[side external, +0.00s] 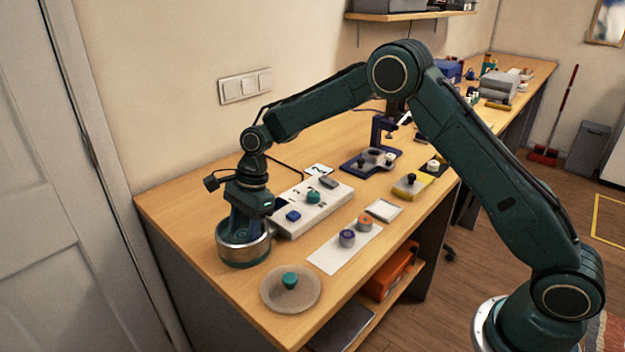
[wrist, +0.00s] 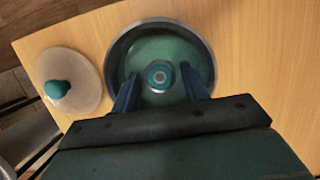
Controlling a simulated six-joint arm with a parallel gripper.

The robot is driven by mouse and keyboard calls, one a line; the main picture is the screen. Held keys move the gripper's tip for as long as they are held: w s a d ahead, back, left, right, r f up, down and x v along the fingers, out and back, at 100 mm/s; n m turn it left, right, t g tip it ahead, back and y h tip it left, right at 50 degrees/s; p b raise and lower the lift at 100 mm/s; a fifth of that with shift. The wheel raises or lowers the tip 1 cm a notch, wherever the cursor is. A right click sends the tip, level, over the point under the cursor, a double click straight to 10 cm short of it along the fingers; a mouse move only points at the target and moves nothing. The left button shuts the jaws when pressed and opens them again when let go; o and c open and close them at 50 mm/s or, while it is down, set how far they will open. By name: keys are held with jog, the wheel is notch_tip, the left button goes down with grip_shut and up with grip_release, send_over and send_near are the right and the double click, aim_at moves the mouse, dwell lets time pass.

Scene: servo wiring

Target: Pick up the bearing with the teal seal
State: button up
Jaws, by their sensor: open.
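The bearing with the teal seal (wrist: 159,76) lies in a round metal bowl with a green inside (wrist: 160,43). My gripper (wrist: 160,82) is open, with one blue finger on each side of the bearing and a visible gap on both sides. In the side view, my gripper (side external: 240,222) points down into the bowl (side external: 263,249). The bearing is hidden there by the fingers and the bowl wall.
A round lid (side external: 306,297) with a teal knob lies beside the bowl. Bearings with purple (side external: 347,239) and orange (side external: 365,223) tops stand on a white sheet (side external: 331,260). A white block (side external: 330,205) with switches stands close behind the bowl. The table's front edge is near.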

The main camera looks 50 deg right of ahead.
aim_at(244, 233)
jog(key=c, duration=0.8)
jog(key=shift+r, duration=0.1)
jog(key=shift+r, duration=4.95)
